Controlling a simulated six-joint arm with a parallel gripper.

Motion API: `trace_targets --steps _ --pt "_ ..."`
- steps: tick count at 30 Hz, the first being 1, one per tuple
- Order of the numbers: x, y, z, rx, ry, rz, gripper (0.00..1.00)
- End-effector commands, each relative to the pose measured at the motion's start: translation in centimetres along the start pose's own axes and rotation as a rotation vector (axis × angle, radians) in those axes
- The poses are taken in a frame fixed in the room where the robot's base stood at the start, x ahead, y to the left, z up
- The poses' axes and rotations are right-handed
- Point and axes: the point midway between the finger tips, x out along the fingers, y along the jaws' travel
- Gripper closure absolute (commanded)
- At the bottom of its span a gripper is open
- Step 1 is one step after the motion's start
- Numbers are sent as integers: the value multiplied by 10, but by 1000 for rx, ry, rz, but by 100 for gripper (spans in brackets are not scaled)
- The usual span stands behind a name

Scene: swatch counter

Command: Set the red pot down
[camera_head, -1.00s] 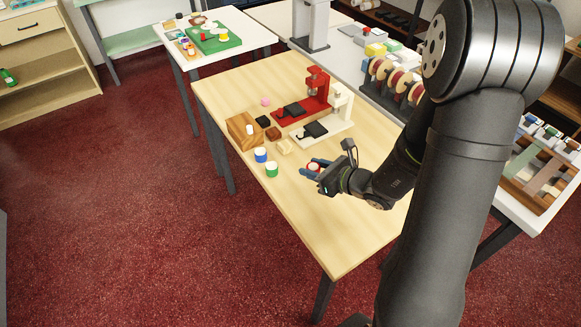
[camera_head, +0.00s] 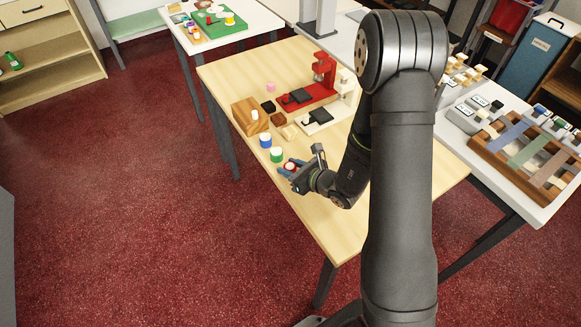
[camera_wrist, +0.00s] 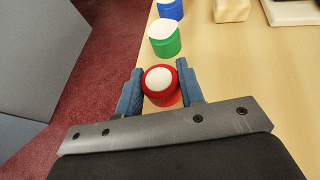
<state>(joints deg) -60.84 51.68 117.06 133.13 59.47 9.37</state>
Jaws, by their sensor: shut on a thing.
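The red pot (camera_wrist: 158,96), with a white round top, is between the two blue fingers of my gripper (camera_wrist: 160,88) in the wrist view. My gripper is shut on it. In the head view the red pot (camera_head: 291,166) shows between the fingers of my gripper (camera_head: 292,168), close to the left edge of the wooden table (camera_head: 330,215). A reddish patch shows on the table just under the pot in the wrist view. I cannot tell whether the pot's base touches the table.
A green pot (camera_head: 276,154) and a blue pot (camera_head: 265,140) stand in a row beyond the red pot. A wooden block (camera_head: 243,113), a red press (camera_head: 318,80) and a cream press (camera_head: 340,100) stand farther back. The table's near part is clear.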

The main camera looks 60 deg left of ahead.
Motion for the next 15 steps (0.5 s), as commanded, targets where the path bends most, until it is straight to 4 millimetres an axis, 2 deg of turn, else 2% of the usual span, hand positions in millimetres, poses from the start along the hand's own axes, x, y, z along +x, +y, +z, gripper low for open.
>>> trace_targets --steps 11,12,15 --pt "1 0 -4 0 0 0 87" --pt "1 0 -4 0 0 0 61" --pt "1 0 -3 0 -1 0 43"
